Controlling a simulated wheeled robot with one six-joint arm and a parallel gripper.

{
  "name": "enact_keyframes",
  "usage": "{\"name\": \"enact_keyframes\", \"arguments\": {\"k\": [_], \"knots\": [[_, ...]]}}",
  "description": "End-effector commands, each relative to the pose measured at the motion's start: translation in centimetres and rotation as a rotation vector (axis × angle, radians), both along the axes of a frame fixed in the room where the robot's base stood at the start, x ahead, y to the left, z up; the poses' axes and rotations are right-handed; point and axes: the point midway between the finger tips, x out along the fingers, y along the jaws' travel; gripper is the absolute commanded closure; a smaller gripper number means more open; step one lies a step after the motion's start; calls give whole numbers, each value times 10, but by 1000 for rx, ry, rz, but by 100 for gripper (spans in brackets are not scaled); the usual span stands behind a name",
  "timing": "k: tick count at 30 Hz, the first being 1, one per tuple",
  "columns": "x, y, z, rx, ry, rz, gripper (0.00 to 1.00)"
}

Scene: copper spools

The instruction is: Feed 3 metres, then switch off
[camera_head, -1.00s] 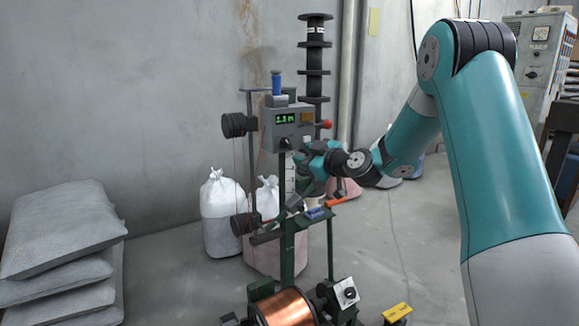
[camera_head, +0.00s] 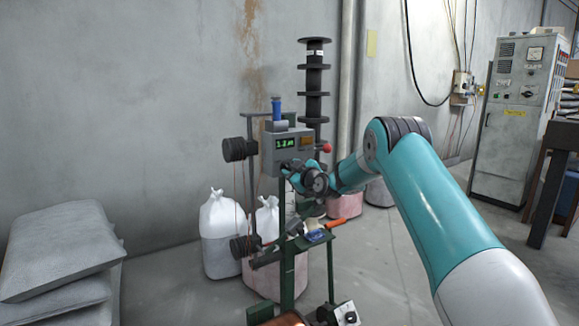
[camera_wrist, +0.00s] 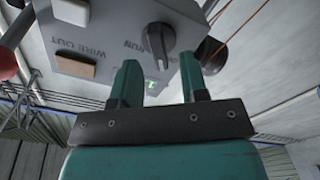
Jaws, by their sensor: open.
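The display's small digits look like 3.2 m, but are hard to read. My gripper (camera_wrist: 160,75) is open. Its two green fingers point at the box, and the knob appears just beyond the gap between their tips. In the head view my gripper (camera_head: 288,171) is just below the box.
A red-ended lever (camera_head: 327,148) sticks out at the box's right. Black rollers (camera_head: 239,149) are on the left, and an orange-handled tool (camera_head: 337,223) lies on a green shelf. A tall spool stack (camera_head: 314,95) stands behind. White sacks (camera_head: 221,245) stand on the floor.

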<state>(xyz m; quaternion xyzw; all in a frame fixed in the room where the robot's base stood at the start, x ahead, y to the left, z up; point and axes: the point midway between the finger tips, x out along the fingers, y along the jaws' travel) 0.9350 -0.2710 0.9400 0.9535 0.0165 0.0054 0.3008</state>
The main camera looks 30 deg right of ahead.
Motion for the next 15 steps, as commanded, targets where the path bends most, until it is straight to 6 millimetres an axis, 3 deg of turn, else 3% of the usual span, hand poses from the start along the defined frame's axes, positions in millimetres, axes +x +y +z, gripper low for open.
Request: {"name": "enact_keyframes", "arguments": {"k": [6, 15], "knots": [[19, 0, 0, 0, 0, 0, 60], [23, 0, -1, 1, 1, -1, 60]]}}
